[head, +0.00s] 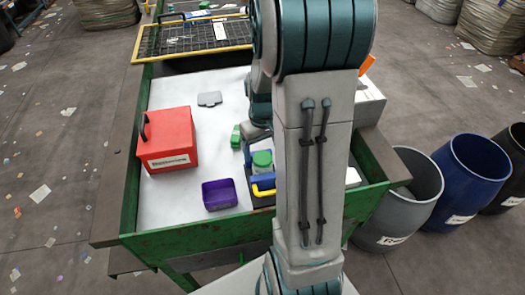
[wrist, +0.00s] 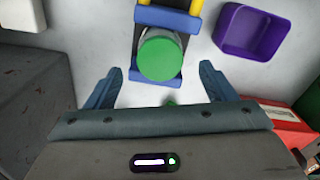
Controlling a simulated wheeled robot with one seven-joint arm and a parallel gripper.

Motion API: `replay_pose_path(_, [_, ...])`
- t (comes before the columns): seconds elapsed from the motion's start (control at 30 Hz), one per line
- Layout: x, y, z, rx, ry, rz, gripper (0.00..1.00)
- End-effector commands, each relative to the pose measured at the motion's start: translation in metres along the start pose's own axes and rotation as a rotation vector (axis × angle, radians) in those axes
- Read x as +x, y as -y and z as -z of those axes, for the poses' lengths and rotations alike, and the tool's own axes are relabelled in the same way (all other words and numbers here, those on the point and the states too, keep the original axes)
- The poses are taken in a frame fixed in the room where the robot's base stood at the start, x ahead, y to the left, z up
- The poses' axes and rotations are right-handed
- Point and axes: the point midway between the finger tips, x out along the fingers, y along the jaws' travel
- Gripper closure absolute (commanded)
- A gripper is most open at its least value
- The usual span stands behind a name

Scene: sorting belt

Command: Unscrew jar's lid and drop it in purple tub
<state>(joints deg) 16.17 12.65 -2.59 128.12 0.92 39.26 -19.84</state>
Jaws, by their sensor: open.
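The jar's round green lid (wrist: 160,58) sits on a clear jar, of which little shows, held in a blue and yellow clamp (wrist: 166,20). In the head view the green lid (head: 262,158) shows just left of my arm, with the clamp (head: 264,190) around the jar. My gripper (wrist: 161,76) is open, its fingers apart on either side of the lid, with nothing between them that I can see touching. The purple tub (wrist: 229,40) is empty, to the right in the wrist view; in the head view the tub (head: 219,206) is left of the clamp.
A red box (head: 170,150) labelled for batteries stands left on the white table. A small green object (head: 235,136) and a flat grey piece (head: 209,99) lie behind the tub. A wire rack (head: 190,38) is at the back. Barrels (head: 478,175) stand right of the table.

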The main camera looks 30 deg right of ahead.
Motion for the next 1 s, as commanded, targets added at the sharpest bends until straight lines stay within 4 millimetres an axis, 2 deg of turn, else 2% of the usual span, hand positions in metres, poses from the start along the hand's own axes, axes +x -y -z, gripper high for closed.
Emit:
replay_pose_path(0.1, [0.015,0.0,-0.001,0.0,0.004,0.001,0.23])
replay_pose_path(0.23, [0.025,0.0,0.0,-0.001,0.002,0.001,0.23])
replay_pose_path(0.6, [0.029,0.0,0.0,-0.001,-0.001,0.0,0.23])
replay_pose_path(0.77, [0.029,0.0,0.0,-0.001,-0.001,0.0,0.67])
replay_pose_path(0.8, [0.029,0.0,0.0,-0.001,-0.001,0.0,0.7])
replay_pose_path(1.0, [0.029,0.0,0.0,-0.001,-0.001,0.0,0.71])
